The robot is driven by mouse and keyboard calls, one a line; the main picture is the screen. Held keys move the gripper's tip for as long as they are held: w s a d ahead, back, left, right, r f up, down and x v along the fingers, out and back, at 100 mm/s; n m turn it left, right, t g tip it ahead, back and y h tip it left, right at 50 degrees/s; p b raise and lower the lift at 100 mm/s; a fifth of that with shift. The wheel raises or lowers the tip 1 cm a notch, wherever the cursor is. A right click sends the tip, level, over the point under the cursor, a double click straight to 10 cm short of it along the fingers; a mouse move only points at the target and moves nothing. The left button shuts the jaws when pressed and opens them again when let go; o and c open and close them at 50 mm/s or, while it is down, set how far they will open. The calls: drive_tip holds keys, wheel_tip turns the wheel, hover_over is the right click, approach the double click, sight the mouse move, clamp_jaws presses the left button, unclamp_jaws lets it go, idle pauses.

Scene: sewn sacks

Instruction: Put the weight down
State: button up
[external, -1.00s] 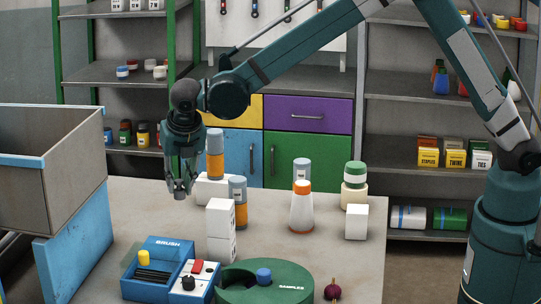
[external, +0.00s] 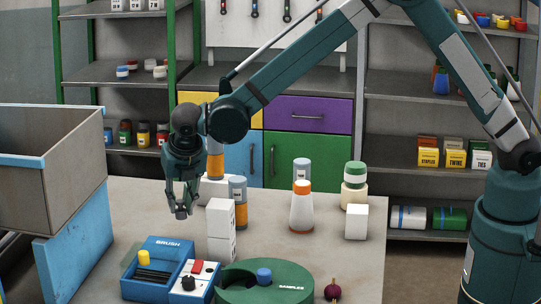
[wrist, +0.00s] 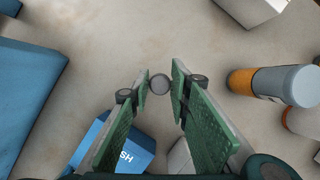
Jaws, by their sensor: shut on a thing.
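A small round grey weight (wrist: 160,84) is held between the tips of my gripper's two green-padded fingers in the wrist view. My gripper (wrist: 159,88) is shut on it. In the external view my gripper (external: 180,208) points down above the left part of the table, left of the stacked white boxes (external: 221,230) and behind the blue BRUSH tray (external: 170,245). The weight is a small grey bit at the fingertips there, mostly hidden. I cannot tell for sure whether it touches the table.
An orange and grey bottle (external: 238,203) stands right of my gripper. A blue-sided crate (external: 75,240) stands at the left. The green SAMPLES ring (external: 300,285) and a dark red bulb-shaped thing (external: 332,291) are at the front. The table (external: 130,215) under my gripper looks bare.

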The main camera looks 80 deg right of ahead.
sight(182, 219)
drive_tip(key=shift+f, duration=1.15)
drive_tip(key=shift+f, duration=1.85)
drive_tip(key=shift+f, duration=0.2)
drive_tip(key=o, duration=1)
drive_tip(key=shift+r, duration=0.25)
drive_tip(key=shift+v, duration=6)
drive_tip(key=shift+a+f, duration=0.1)
